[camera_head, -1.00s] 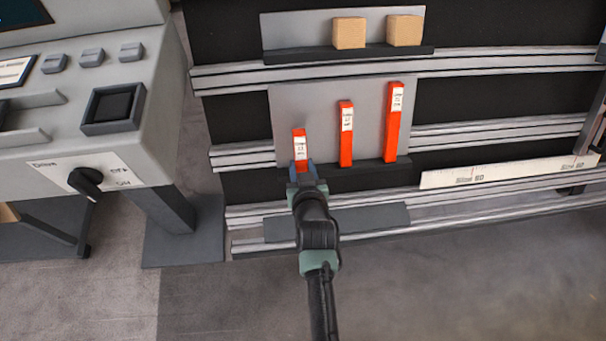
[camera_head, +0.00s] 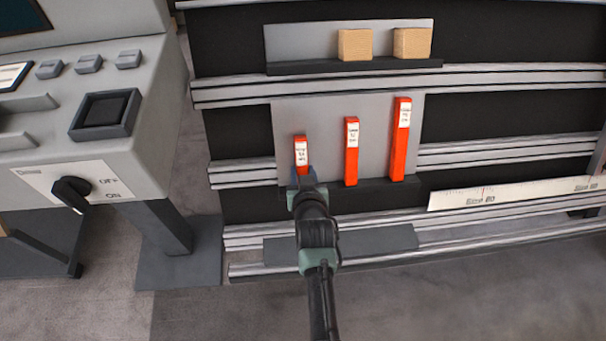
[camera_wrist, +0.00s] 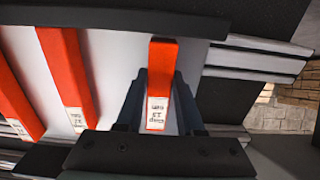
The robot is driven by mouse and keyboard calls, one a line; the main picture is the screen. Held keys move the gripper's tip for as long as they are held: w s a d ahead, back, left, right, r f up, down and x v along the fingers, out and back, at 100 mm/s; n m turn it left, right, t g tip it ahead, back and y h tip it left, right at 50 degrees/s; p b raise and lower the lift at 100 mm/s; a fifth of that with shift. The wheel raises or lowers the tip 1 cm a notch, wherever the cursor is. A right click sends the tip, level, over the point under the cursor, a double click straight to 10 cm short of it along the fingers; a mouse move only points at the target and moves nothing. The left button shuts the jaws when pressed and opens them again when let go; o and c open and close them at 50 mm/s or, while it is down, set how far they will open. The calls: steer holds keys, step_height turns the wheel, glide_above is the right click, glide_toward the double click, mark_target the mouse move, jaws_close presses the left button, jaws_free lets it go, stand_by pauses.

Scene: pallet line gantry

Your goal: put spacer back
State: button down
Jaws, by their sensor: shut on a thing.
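The shortest red spacer (camera_head: 301,152), with a white label, stands upright at the left end of the grey spacer rack (camera_head: 330,122). It also shows in the wrist view (camera_wrist: 161,68). My gripper (camera_head: 303,178) is shut on its lower part, with a finger on each side of it in the wrist view (camera_wrist: 160,105).
Two wooden blocks (camera_head: 355,44) sit on a shelf above. A grey control console (camera_head: 120,150) with a black rotary switch (camera_head: 72,190) stands at the left. A white scale strip (camera_head: 500,193) lies along the rail at right. Bare floor (camera_head: 450,300) is in front.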

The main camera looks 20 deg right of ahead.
steer(key=shift+w+f+b, duration=0.15)
steer(key=shift+w+b, duration=0.15)
stand_by(0.7)
steer(key=shift+s+f, duration=0.15)
steer(key=shift+f, duration=0.15)
stand_by(0.4)
steer(key=shift+c, duration=2.2)
jaws_free()
steer(key=shift+s, duration=0.1)
steer(key=p+v, duration=0.4)
steer(key=v, duration=0.8)
steer(key=shift+s+r+p, duration=0.25)
steer(key=shift+s+p, duration=0.05)
steer(key=shift+p, duration=0.05)
steer(key=shift+a, duration=0.1)
